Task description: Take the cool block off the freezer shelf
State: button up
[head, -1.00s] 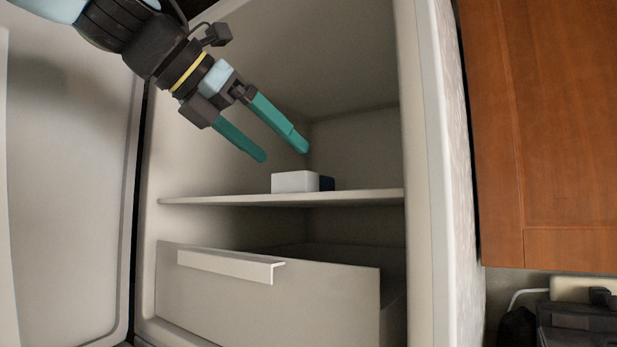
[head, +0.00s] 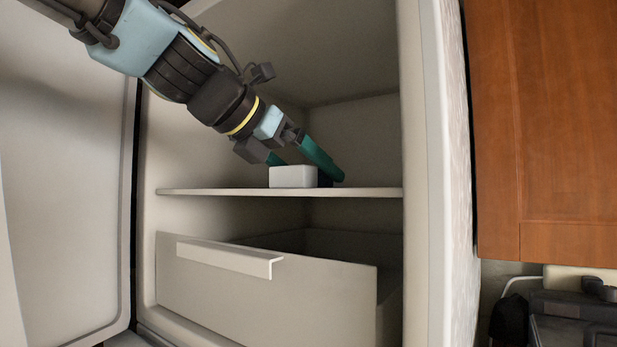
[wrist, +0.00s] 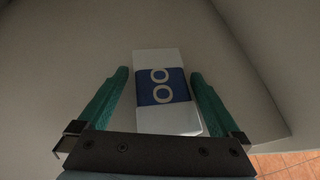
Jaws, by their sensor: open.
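The cool block (head: 292,177) is a small white box with a dark blue part, lying on the freezer shelf (head: 220,192). In the wrist view the cool block (wrist: 163,115) shows a blue band with two pale rings. My gripper (head: 308,168) has green fingers and is open at the block. In the wrist view my gripper (wrist: 160,80) has one finger on each side of the block, with a gap on both sides. In the head view the block hides part of the left finger.
The freezer door (head: 65,180) stands open at the left. Below the shelf, a drawer (head: 330,285) with a pale handle (head: 230,259) is pulled partly out. The freezer's side wall (head: 425,150) bounds the right. The shelf left of the block is bare.

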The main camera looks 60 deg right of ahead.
jog(key=c, duration=1.4)
jog(key=shift+c, duration=0.5)
jog(key=shift+r, duration=0.1)
